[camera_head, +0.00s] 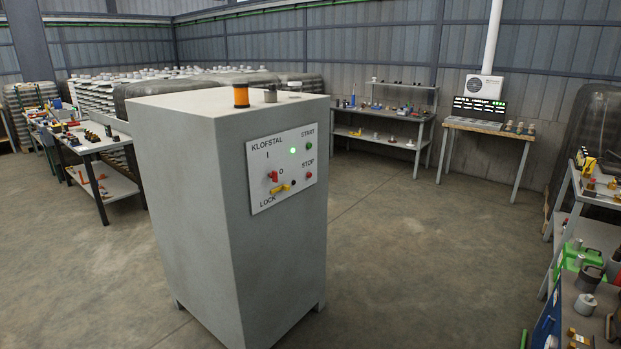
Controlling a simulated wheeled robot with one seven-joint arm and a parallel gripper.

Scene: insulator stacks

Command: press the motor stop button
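A tall grey cabinet (230,230) stands in front of me, a little left of centre. A white panel (283,200) on its upper right-facing side is marked KLOFSTAL, START, STOP and LOCK. The red stop button (308,175) sits under the word STOP at the panel's right. The green start button (308,146) is above it. A lit green lamp (292,151) shows near the panel's top. A red switch (273,176) is at the left, beside the marks I and 0. A yellow lever (280,190) is near LOCK. My gripper is not in view.
An orange beacon (241,96) stands on the cabinet top. Benches with parts stand at the left (98,145), along the back wall (370,141) and at the right (596,232). The concrete floor (430,260) right of the cabinet is clear.

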